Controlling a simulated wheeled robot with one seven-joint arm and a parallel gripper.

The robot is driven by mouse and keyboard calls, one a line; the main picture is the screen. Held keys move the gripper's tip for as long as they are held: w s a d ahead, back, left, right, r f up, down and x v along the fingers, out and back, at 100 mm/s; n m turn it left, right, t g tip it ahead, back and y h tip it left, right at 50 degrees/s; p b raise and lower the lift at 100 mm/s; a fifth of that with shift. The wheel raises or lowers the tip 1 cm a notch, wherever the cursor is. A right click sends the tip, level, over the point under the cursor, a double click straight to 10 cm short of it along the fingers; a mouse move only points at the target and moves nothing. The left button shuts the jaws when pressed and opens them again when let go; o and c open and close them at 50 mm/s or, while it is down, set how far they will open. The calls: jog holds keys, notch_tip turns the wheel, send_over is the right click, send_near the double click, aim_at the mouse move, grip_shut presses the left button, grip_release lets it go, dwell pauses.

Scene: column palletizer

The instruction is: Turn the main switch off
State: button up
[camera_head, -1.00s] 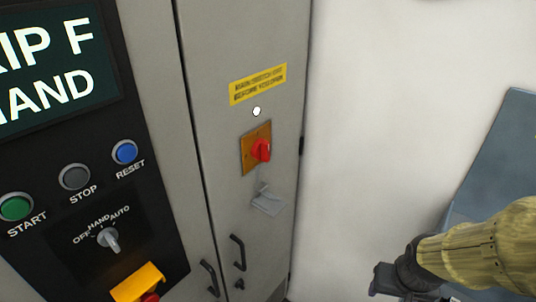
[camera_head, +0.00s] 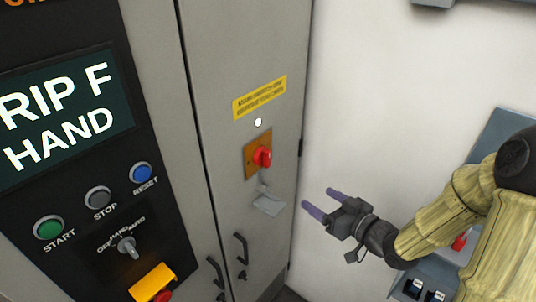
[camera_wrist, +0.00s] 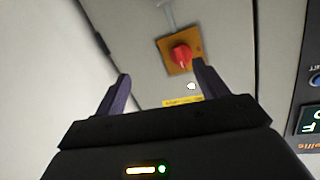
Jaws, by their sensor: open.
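The main switch is a red rotary knob (camera_head: 262,156) on an orange-yellow plate (camera_head: 250,163), mounted on the grey cabinet door under a yellow warning label (camera_head: 260,97). It also shows in the wrist view as a red knob (camera_wrist: 180,55), ahead of the fingers and nearer the right one. My gripper (camera_head: 321,203) is open and empty, to the right of and below the switch in the head view, apart from it. Its two purple-grey fingers point toward the cabinet. A small white indicator (camera_head: 258,122) sits just above the plate. The knob's exact setting is hard to read.
A grey bracket (camera_head: 268,203) hangs just below the switch. Black door handles (camera_head: 240,247) are lower down. The control panel at left has a green START button (camera_head: 48,228), other buttons and a selector (camera_head: 127,247). A pale wall is at right.

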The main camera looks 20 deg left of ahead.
aim_at(268, 162)
jog(key=r+y, duration=0.1)
jog(key=s+a+r+y, duration=0.1)
jog(key=shift+s+a+r+n+y, duration=0.1)
jog(key=shift+r+n+y, duration=0.2)
jog(key=shift+r, duration=0.1)
jog(key=shift+a, duration=0.1)
jog(key=p+x, duration=0.3)
jog(key=x, duration=0.5)
jog(key=p+x, duration=0.4)
jog(key=x, duration=0.5)
jog(key=shift+a+f, duration=0.15)
jog(key=shift+f, duration=0.05)
jog(key=c, duration=1)
